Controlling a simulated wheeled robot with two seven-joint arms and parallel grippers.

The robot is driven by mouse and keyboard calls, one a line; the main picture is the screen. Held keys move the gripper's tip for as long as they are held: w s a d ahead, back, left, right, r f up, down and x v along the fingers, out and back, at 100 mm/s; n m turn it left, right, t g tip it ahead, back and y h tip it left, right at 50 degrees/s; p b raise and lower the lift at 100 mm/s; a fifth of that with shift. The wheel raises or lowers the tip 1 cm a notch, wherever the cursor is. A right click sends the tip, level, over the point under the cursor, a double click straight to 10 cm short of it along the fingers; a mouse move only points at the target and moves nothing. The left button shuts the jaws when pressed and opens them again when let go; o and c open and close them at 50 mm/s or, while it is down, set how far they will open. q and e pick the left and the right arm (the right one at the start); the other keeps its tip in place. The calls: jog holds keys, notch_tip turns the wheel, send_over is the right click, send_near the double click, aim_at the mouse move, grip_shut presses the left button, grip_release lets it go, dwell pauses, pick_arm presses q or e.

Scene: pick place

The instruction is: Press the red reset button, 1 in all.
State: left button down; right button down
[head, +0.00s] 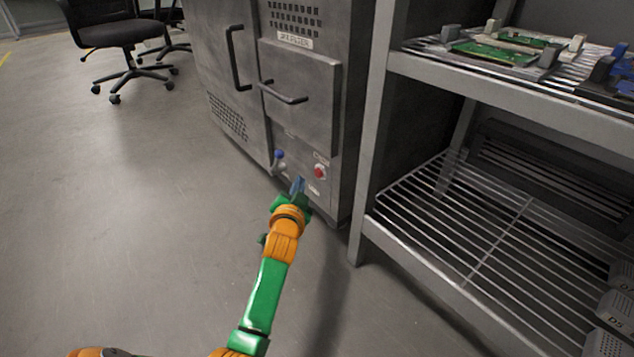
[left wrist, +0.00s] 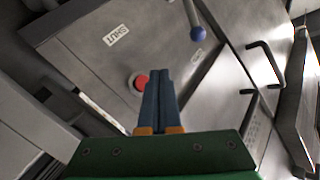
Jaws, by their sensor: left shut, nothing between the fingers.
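The red reset button (head: 320,172) sits low on the front of a grey metal cabinet, near its right edge. In the left wrist view the red button (left wrist: 140,82) stands in a pale round collar, just left of the fingertips. My left gripper (head: 298,184) is shut and empty, with its blue fingers pointing at the cabinet front, a little left of and below the button in the head view. It fills the lower middle of the left wrist view (left wrist: 158,75). I cannot tell whether the fingertips touch the panel. My right gripper is not in view.
A lever with a blue knob (head: 279,154) juts from the cabinet left of the button. A drawer handle (head: 283,93) and a door handle (head: 238,58) stick out above. A metal rack (head: 372,225) stands close on the right.

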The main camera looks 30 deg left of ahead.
aim_at(319, 173)
pick_arm(q)
jog(key=shift+w+d+b, duration=0.2)
jog(key=shift+w+d, duration=0.05)
jog(key=shift+w, duration=0.3)
jog(key=shift+w+d+b, duration=0.2)
jog(key=shift+w, duration=0.3)
dwell(0.7)
dwell(0.6)
jog(key=shift+w+d, duration=0.15)
jog(key=shift+w, duration=0.2)
